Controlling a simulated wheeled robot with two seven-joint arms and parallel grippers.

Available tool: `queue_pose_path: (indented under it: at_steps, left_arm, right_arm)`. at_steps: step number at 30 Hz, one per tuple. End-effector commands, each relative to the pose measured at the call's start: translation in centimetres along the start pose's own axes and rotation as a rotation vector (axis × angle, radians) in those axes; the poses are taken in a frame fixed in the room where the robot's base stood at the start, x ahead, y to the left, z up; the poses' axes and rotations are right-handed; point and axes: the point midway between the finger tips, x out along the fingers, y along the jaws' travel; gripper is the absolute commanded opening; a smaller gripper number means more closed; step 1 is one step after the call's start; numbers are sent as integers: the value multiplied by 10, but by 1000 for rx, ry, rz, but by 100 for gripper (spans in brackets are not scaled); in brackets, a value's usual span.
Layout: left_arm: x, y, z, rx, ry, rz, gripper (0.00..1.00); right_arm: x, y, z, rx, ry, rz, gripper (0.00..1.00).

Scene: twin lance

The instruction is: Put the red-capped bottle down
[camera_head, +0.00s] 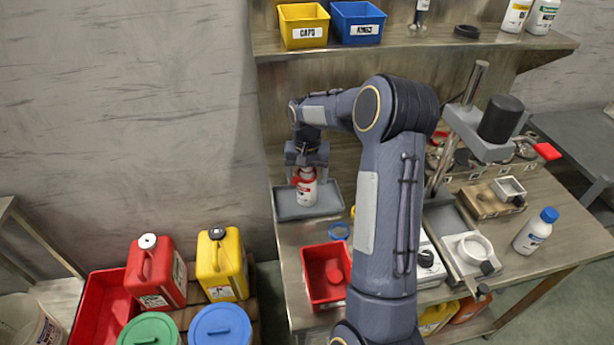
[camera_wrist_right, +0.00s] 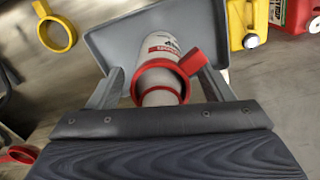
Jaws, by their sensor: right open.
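The red-capped bottle (camera_head: 307,192) is white with a red label and red at its top. It stands on the grey tray (camera_head: 327,207) at the table's left end. My right gripper (camera_head: 306,176) is above it with its fingers down around the bottle's upper part. In the right wrist view the open fingers (camera_wrist_right: 160,85) lie either side of the bottle (camera_wrist_right: 163,47), with a gap at each side. A red ring with a tab circles its neck. The grey tray (camera_wrist_right: 106,42) shows behind it. My left gripper is not in view.
A blue-capped bottle (camera_head: 534,232) stands at the right. A shelf (camera_head: 400,40) with yellow (camera_head: 303,24) and blue bins (camera_head: 357,22) runs above the back. My right arm hides the table's middle.

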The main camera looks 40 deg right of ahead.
Motion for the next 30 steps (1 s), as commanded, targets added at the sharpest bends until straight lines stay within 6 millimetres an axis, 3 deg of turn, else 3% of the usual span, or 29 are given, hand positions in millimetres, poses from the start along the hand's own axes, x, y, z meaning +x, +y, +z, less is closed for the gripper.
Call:
queue_pose_path:
  at_steps: [15,25,30]
  left_arm:
    - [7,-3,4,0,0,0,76]
    - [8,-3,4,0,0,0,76]
    - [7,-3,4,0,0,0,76]
  right_arm:
    - [-98,-1,-1,-1,5,-2,74]
    - [-121,0,2,-4,3,-4,74]
    - [-140,-1,32,-65,29,-64,74]
